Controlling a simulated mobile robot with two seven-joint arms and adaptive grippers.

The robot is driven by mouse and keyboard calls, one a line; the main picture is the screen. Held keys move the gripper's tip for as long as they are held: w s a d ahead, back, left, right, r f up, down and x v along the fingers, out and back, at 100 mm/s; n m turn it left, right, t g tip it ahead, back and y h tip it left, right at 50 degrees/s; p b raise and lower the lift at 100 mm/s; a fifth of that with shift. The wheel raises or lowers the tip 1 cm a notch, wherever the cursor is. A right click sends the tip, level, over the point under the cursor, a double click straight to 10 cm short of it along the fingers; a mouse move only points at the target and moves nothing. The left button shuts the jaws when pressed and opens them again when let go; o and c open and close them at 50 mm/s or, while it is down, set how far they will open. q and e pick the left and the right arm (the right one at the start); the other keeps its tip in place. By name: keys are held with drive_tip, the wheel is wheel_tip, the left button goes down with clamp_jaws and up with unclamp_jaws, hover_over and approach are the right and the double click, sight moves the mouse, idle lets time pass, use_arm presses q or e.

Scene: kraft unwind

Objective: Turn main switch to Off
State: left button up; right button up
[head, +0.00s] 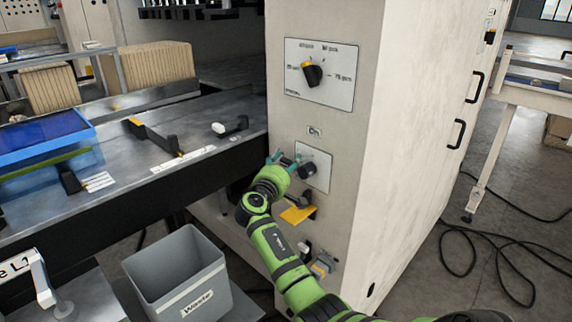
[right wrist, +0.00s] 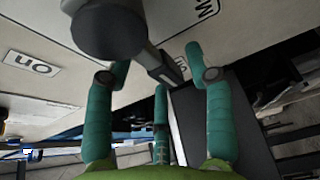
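The main switch (head: 307,171) is a dark round knob on a light plate (head: 321,165) on the cabinet front, below an "On" label (head: 314,131). A short dark lever shows at its left, between my right gripper's fingers. My right gripper (head: 284,158) is just left of the knob, fingers spread. In the right wrist view the knob (right wrist: 107,28) is large at the top, and its lever (right wrist: 158,66) reaches between the teal fingertips (right wrist: 156,72). I cannot tell whether they touch it. The "On" label (right wrist: 30,63) shows upside down there. My left gripper is not in view.
Above is a dial plate with a black and yellow knob (head: 312,74). Below the switch are a yellow part (head: 298,214) and small controls. A grey waste bin (head: 180,280) stands below left. The metal table (head: 190,115) edge is close left of my gripper.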

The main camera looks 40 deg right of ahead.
drive_tip(key=v, duration=1.2)
idle(0.3)
